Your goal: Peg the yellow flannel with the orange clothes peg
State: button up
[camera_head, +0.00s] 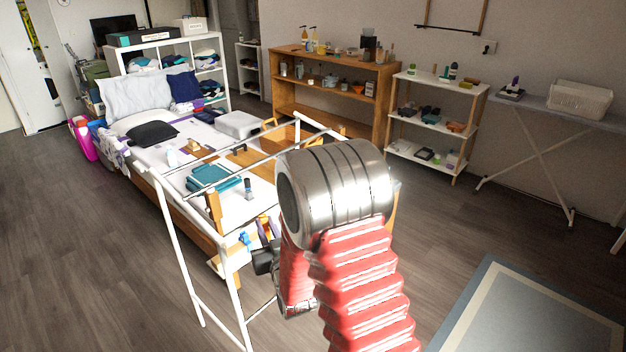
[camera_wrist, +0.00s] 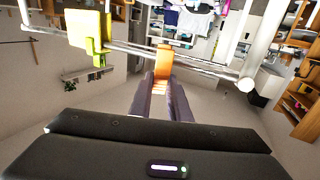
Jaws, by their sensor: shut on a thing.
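My gripper (camera_wrist: 162,76) is shut on the orange clothes peg (camera_wrist: 163,58) in the wrist view. The peg points away from the fingertips, up to the metal rails in the picture; I cannot tell whether it touches them. The yellow flannel (camera_wrist: 88,28) is at the rails to the left of the peg, with a gap between them. A smaller yellow-green part (camera_wrist: 98,60) shows just below it. In the head view my arm hides part of the scene, and my gripper (camera_head: 266,232) shows small beside the white drying rack (camera_head: 172,240).
A bed (camera_head: 160,155) with pillows and a folded teal cloth (camera_head: 212,178) lies behind the rack. A wooden shelf (camera_head: 330,95), a white shelf (camera_head: 435,115) and an ironing board (camera_head: 560,108) stand along the wall. Floor is clear at the left.

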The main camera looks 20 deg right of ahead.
grip_shut()
jog(key=s, duration=0.1)
jog(key=s+r, duration=0.1)
jog(key=s, duration=0.1)
jog(key=s+r, duration=0.1)
jog(key=s, duration=0.1)
jog(key=shift+r, duration=0.25)
jog(key=shift+s, duration=0.15)
